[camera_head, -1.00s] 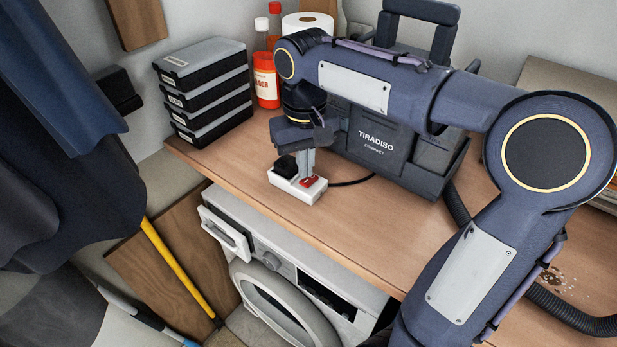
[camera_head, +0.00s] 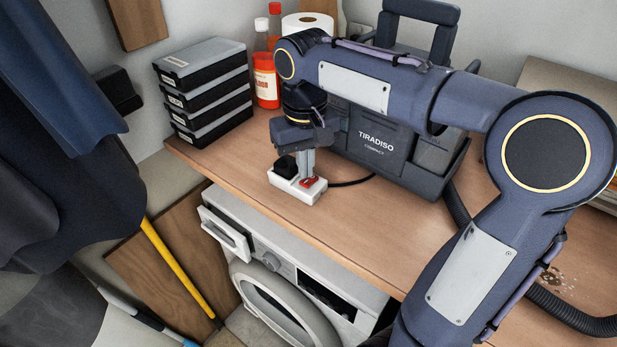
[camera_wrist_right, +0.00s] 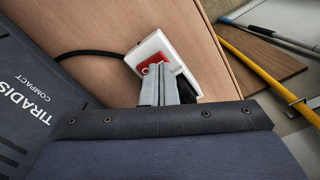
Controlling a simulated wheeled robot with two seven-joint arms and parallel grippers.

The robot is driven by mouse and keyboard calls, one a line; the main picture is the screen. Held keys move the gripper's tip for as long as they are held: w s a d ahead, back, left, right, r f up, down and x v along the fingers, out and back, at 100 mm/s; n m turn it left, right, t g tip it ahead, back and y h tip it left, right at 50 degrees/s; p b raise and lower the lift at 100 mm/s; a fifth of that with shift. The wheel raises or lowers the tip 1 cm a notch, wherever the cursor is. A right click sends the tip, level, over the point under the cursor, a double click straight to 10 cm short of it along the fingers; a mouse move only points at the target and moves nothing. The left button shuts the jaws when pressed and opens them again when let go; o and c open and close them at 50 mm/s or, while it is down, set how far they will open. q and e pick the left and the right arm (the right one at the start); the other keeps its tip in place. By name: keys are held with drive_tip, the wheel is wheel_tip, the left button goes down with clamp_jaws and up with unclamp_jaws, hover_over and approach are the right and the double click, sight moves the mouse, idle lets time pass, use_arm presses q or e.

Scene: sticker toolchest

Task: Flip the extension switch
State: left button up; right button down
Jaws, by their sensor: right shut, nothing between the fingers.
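The white extension block (camera_head: 312,190) lies on the wooden counter near its front edge, with a black plug (camera_head: 285,166) in its left end. Its red switch (camera_head: 309,182) sits at the right end. It also shows in the right wrist view, with the block (camera_wrist_right: 152,46) and the red switch (camera_wrist_right: 147,69). My right gripper (camera_head: 306,176) points down with its fingers shut and empty, tips at the red switch. In the right wrist view the fingertips (camera_wrist_right: 158,68) cover part of the switch; whether they touch it I cannot tell. My left gripper is not in view.
A dark TIRADISO case (camera_head: 385,145) stands close behind the block, with a black cord between. Stacked organizer boxes (camera_head: 205,95) and red-capped bottles (camera_head: 265,80) stand at the back left. A washing machine (camera_head: 290,270) is below the counter edge (camera_head: 340,252).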

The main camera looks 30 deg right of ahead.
sight(307, 183)
drive_tip(key=shift+f+b, duration=0.7)
drive_tip(key=shift+f, duration=0.35)
idle(0.8)
drive_tip(key=shift+r, duration=0.15)
wheel_tip(307, 183, up, 7)
drive_tip(key=p, duration=0.7)
idle(0.4)
drive_tip(key=shift+s, duration=0.3)
drive_tip(key=s+a+f+t+y, duration=0.1)
drive_tip(key=s+f+t, duration=0.1)
drive_tip(key=s, duration=0.3)
drive_tip(key=s+a+f+t+y, duration=0.1)
drive_tip(key=s+f, duration=0.2)
drive_tip(key=s, duration=0.3)
drive_tip(key=s+a+f+t+y, duration=0.1)
drive_tip(key=s+a+f+t, duration=0.1)
drive_tip(key=s, duration=0.3)
drive_tip(key=shift+s+f+t+y, duration=0.2)
drive_tip(key=shift+f+t+y, duration=0.1)
drive_tip(key=shift+f+y, duration=0.1)
